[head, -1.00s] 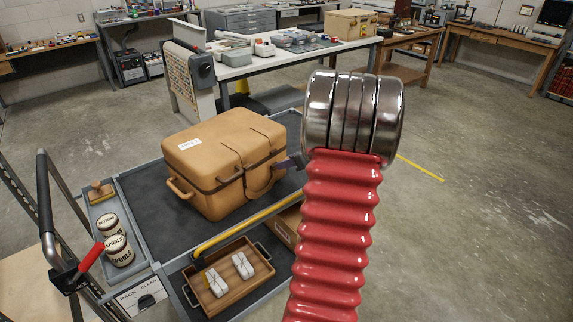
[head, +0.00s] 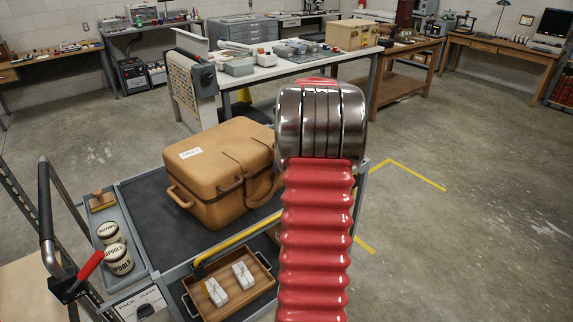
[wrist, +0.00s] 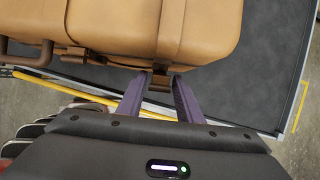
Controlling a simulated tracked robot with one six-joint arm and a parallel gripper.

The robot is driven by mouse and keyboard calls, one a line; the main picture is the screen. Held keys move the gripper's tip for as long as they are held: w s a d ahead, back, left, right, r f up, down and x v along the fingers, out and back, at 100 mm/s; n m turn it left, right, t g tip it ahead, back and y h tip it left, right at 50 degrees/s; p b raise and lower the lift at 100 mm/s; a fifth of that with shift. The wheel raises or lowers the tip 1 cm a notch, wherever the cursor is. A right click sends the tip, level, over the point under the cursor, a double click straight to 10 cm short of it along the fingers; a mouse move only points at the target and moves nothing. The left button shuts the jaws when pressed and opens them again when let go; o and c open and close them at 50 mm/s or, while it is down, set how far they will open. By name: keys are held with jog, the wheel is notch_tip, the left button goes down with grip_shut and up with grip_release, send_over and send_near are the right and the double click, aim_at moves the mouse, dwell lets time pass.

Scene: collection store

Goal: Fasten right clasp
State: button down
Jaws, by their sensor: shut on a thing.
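The tan case (head: 215,165) stands shut on the cart, with a white label on its lid. It also shows at the top of the wrist view (wrist: 120,30). A strap (wrist: 174,25) runs down its front to a small brown clasp (wrist: 160,80) at the right. My gripper (wrist: 161,78) has its two purple fingertips closed on this clasp at the case's lower edge. The fingers hide part of the clasp, so I cannot tell whether it is fastened. Another strap end (wrist: 75,50) and the handle (wrist: 28,52) show to the left. In the head view my arm hides the gripper.
The cart's dark top (head: 150,225) has free room left of the case. A yellow bar (head: 235,243) runs along its near edge. A wooden tray (head: 250,292) with white wrapped items sits below. Labelled tins (head: 118,260) stand at left. Open floor lies right.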

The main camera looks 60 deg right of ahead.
jog(key=shift+w+a+g, duration=0.1)
jog(key=shift+w+g, duration=0.2)
jog(key=shift+g, duration=0.2)
jog(key=shift+f, duration=0.1)
jog(key=c, duration=1.4)
grip_release()
jog(key=shift+o, duration=0.2)
jog(key=shift+r, duration=0.55)
jog(key=v, duration=1.2)
jog(key=shift+s+r, duration=0.3)
jog(key=shift+r, duration=0.05)
